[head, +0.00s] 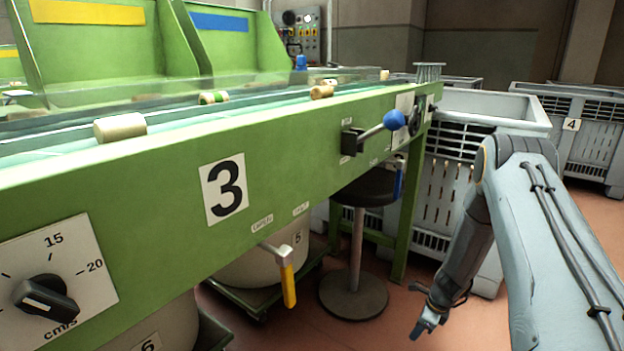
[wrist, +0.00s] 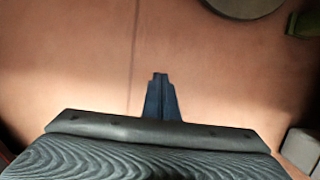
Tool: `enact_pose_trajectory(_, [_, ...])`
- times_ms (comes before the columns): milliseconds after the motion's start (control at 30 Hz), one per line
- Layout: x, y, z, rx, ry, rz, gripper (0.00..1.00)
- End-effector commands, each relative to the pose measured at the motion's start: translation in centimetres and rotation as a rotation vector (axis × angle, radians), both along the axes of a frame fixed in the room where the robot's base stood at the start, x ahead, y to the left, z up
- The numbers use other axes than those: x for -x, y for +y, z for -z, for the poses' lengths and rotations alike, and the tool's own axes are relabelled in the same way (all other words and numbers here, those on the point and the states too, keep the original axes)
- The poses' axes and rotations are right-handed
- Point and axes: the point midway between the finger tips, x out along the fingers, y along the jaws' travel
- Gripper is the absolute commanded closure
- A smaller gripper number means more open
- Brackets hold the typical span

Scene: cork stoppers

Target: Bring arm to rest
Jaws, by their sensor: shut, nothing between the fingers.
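My gripper (head: 427,325) hangs low over the reddish floor at the lower right of the head view, to the right of the round-based stool and clear of the green conveyor (head: 150,200). In the wrist view its fingers (wrist: 160,80) are together and point at bare floor, with nothing between them. My arm comes in from the right edge and bends down at the elbow. No object touches the gripper.
Several corks, one a pale cork (head: 120,127), lie on the belt. A blue-knobbed lever (head: 393,120) and a yellow-handled lever (head: 288,285) stick out from the conveyor's side. A stool (head: 353,295) stands beneath. Grey crates (head: 490,103) stand behind my arm.

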Motion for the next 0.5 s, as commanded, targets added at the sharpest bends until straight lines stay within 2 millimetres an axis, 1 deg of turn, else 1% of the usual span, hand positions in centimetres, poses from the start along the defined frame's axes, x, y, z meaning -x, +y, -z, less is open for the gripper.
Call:
enact_pose_trajectory(267, [0.1,0.7,-3.4,0.030,-0.023,-0.132,1.00])
enact_pose_trajectory(367, [0.2,1.3,-5.1,0.045,-0.035,-0.202,1.00])
enact_pose_trajectory(500, [0.5,2.4,-8.0,0.072,-0.055,-0.326,1.00])
